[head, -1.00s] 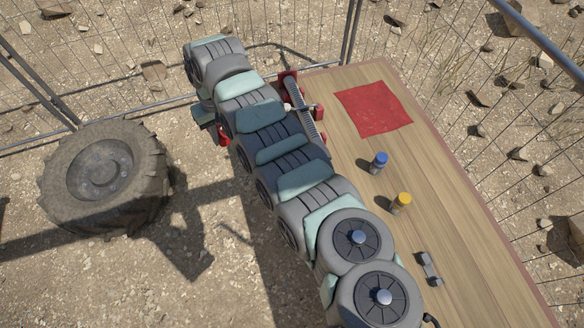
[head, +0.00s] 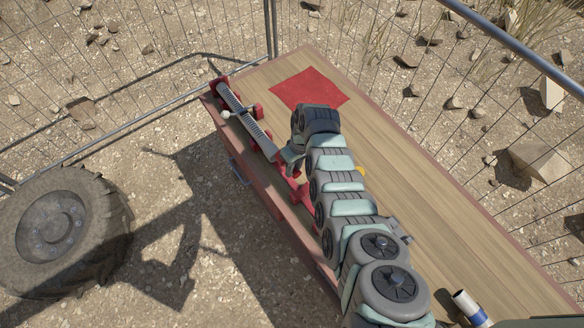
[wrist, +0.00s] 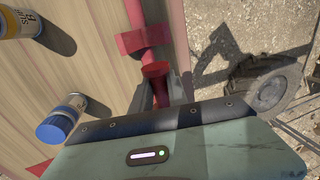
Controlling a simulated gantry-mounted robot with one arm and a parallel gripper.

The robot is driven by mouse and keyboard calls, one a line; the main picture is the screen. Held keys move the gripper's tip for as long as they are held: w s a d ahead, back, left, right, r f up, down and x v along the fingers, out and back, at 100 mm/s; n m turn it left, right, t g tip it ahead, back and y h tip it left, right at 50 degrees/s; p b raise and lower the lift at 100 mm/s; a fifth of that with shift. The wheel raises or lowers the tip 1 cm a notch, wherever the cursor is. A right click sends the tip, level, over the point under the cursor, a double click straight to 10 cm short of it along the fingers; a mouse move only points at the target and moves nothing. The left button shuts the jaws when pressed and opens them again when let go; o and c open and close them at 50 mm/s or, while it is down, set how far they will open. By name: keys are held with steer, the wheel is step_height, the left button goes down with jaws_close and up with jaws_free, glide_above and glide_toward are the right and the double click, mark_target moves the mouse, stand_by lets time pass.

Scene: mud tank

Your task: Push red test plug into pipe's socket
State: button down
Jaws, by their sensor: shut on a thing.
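A red bracket (wrist: 142,38) around a red bar lies just beyond the plug. In the head view my gripper (head: 291,160) is beside red fittings on the table edge, and the plug is hard to make out. A grey ribbed length (head: 246,114), perhaps part of the pipe's fixture, runs along that edge. I cannot make out the socket opening.
A blue-capped can (wrist: 62,120) and a yellow-topped can (wrist: 18,22) stand near my gripper in the wrist view. A red mat (head: 310,90) lies flat on the wooden table (head: 450,210). A large tyre (head: 50,225) lies on the ground left. Wire fencing surrounds the area.

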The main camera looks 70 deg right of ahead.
steer(key=shift+w+d+f+b, duration=0.15)
steer(key=shift+f+b, duration=0.75)
steer(key=shift+b, duration=0.15)
steer(key=shift+w+d+f+b, duration=0.1)
steer(key=shift+w+f+b, duration=0.05)
steer(key=shift+f+b, duration=0.85)
steer(key=b+x, duration=0.2)
steer(key=shift+d+b, duration=0.1)
steer(key=shift+b, duration=0.2)
steer(key=shift+w+d+f+b, duration=0.25)
steer(key=shift+f+b, duration=0.25)
steer(key=shift+b, duration=0.35)
steer(key=shift+w+d+b, duration=0.45)
steer(key=shift+w+b, duration=0.25)
steer(key=shift+b, duration=0.8)
steer(key=shift+w+d+b, duration=0.45)
steer(key=shift+w+b, duration=0.3)
steer(key=shift+b, duration=0.75)
steer(key=shift+w+d+b, duration=0.45)
steer(key=shift+w+b, duration=0.4)
steer(key=shift+b, duration=1.4)
steer(key=c, duration=1.2)
jaws_free()
